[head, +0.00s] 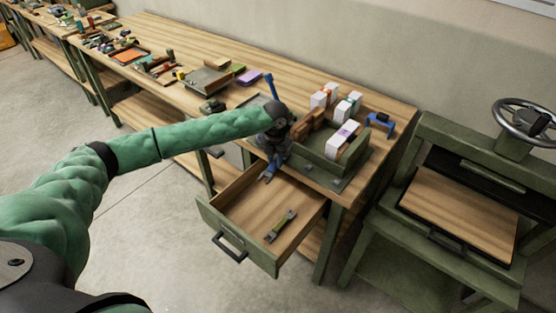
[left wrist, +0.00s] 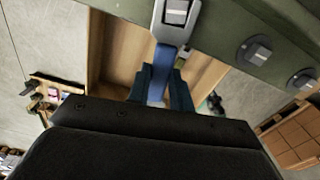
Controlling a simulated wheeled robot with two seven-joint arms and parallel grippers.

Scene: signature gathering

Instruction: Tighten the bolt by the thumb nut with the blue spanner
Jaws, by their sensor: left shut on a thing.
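My left gripper (head: 275,158) is shut on the blue spanner (left wrist: 158,82) at the front edge of the bench, above the open drawer. In the left wrist view the gripper's dark fingers (left wrist: 163,92) clasp the blue handle. The spanner's grey head lies at the olive plate, around a silver square bolt head (left wrist: 177,12); I cannot tell if it is fully seated. Two more dark round bolts, one nearer (left wrist: 254,50) and one farther (left wrist: 302,78), stand apart along the plate. I cannot make out which is the thumb nut. My right gripper is not in view.
The drawer (head: 238,241) is pulled out, with a green tool (head: 281,225) inside. An olive holder (head: 322,157) with white boxes stands on the bench. A blue clamp-like thing (head: 380,123) lies to its right. An upright blue rod (head: 271,86) is behind my gripper.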

